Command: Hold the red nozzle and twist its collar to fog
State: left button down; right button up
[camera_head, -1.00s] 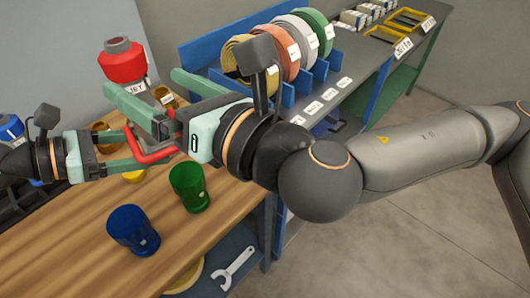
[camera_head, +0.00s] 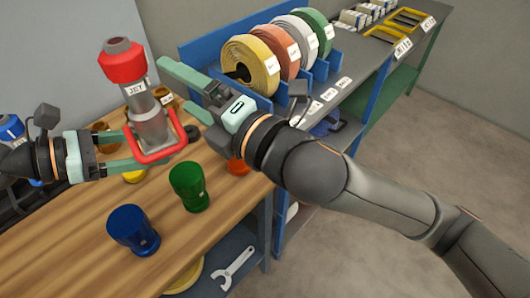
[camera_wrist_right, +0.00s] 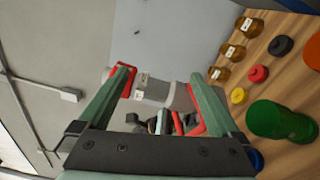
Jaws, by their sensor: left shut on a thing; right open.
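The nozzle (camera_head: 149,118) stands roughly upright above the wooden bench, with a grey body and a red loop handle (camera_head: 157,156). Its red collar (camera_head: 122,66) is at the top, above a label reading JET. My left gripper (camera_head: 134,150) is shut on the nozzle at its handle; the exact contact is hard to see. My right gripper (camera_head: 176,86) is open and empty, just right of the collar and apart from it. In the right wrist view the nozzle's grey body (camera_wrist_right: 153,87) shows beyond and between the open fingers; the left finger partly hides the collar.
An orange-red piece (camera_head: 238,166) is under my right arm. Coiled hoses (camera_head: 250,65) stand in a blue rack behind my right gripper. A wrench (camera_head: 233,268) lies on the lower shelf.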

jog(key=w+d+f+m+t+h, duration=0.1)
jog(key=w+d+f+m+h, duration=0.1)
jog(key=d+f+m, duration=0.3)
jog(key=w+d+f+m+h, duration=0.3)
jog(key=d+f+m, duration=0.2)
jog(key=f+m, duration=0.6)
notch_tip(320, 180, down, 4)
jog(key=shift+w+d+r+m+t, duration=0.15)
jog(key=shift+d+m+t, duration=0.15)
jog(key=shift+d+t, duration=0.1)
